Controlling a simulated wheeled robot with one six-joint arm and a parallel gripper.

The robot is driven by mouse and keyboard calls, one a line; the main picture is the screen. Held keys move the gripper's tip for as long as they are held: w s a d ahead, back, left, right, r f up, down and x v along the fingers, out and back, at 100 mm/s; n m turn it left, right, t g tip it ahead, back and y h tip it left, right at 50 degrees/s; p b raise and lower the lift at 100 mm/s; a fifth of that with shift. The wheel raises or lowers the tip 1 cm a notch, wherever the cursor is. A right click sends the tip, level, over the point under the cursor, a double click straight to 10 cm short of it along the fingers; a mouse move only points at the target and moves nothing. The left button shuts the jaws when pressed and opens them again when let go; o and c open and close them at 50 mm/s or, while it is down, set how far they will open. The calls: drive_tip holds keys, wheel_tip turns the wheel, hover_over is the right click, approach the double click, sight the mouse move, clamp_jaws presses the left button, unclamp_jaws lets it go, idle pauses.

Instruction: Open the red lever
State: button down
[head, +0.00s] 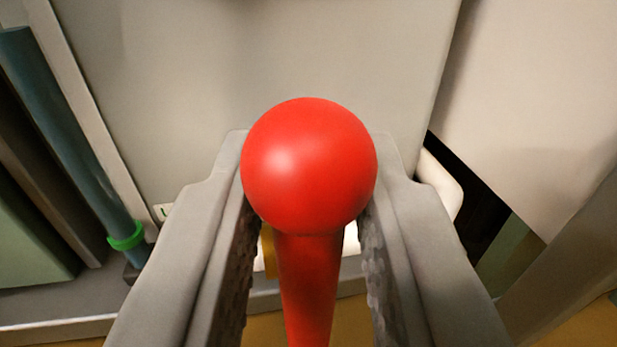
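The red lever (308,165) is in the middle of the head view, with a round ball knob on top and a red shaft running down to the bottom edge. My gripper (309,150) has one grey finger on each side of it. Narrow gaps show between the ribbed finger pads and the shaft, so the gripper is open around the lever. The knob covers the space between the fingertips, and I cannot tell whether it touches them. The base of the lever is out of view.
A pale grey panel (270,50) fills the background. At the left is a blue-grey tube (65,120) with a green ring (126,237). A white rounded part (440,185) shows behind the right finger, beside a dark gap (480,205). A yellow piece is partly hidden beside the shaft.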

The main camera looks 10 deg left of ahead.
drive_tip(key=shift+d, duration=0.1)
drive_tip(key=shift+w+d+m, duration=0.25)
drive_tip(key=shift+d+m, duration=0.3)
drive_tip(key=shift+m, duration=0.25)
drive_tip(key=shift+w+d+f+m+g+y, duration=0.1)
drive_tip(key=shift+w+d+f+m+g, duration=0.25)
drive_tip(key=shift+d+m, duration=0.55)
drive_tip(key=shift+w+d+f+m+g+y, duration=0.15)
drive_tip(key=shift+d+f+m, duration=0.4)
drive_tip(key=shift+m, duration=0.7)
drive_tip(key=shift+w+d+f+m+g+y, duration=0.1)
drive_tip(key=shift+w+d+f+m+g, duration=0.2)
drive_tip(key=shift+d+m, duration=0.65)
drive_tip(key=c, duration=1.4)
unclamp_jaws()
drive_tip(key=shift+c, duration=0.2)
drive_tip(key=shift+s, duration=0.2)
